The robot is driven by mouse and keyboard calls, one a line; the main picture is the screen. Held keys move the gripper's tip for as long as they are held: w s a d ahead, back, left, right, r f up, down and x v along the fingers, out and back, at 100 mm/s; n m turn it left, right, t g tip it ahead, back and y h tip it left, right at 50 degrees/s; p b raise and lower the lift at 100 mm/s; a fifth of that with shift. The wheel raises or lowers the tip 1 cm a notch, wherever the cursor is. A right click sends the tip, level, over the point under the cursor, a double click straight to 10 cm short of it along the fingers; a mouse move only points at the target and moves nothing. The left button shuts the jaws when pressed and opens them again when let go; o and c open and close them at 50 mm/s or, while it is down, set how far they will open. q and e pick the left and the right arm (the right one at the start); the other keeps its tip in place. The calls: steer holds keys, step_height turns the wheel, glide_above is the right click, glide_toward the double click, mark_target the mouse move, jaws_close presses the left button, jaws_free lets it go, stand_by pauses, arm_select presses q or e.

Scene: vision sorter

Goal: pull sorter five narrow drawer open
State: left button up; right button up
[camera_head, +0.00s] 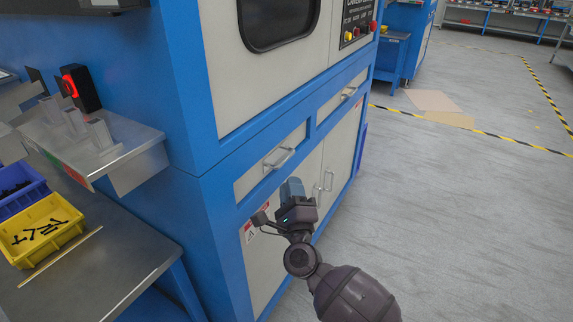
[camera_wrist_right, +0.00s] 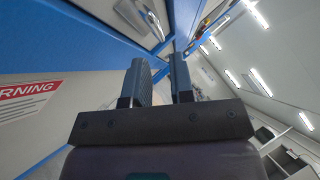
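The blue and white sorter cabinet (camera_head: 190,130) has two drawers side by side under its window. Both drawers look shut. The nearer drawer (camera_head: 248,180) has a silver bar handle (camera_head: 279,158), and the farther drawer has a similar handle (camera_head: 350,92). I cannot tell for sure which drawer is the narrow one. My right gripper (camera_head: 292,184) is just below and right of the nearer handle, apart from it. In the right wrist view its two fingers stand apart with an empty gap (camera_wrist_right: 160,72). My left gripper is not in view.
Cabinet doors with upright handles (camera_head: 328,180) are below the drawers. At left are a metal shelf (camera_head: 140,140) and a workbench with a yellow bin (camera_head: 40,247) and a blue bin (camera_head: 22,203). Open grey floor (camera_head: 450,220) lies to the right.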

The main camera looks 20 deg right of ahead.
steer(key=x, duration=0.6)
steer(key=shift+w+d, duration=0.1)
steer(key=shift+w, duration=0.2)
jaws_close()
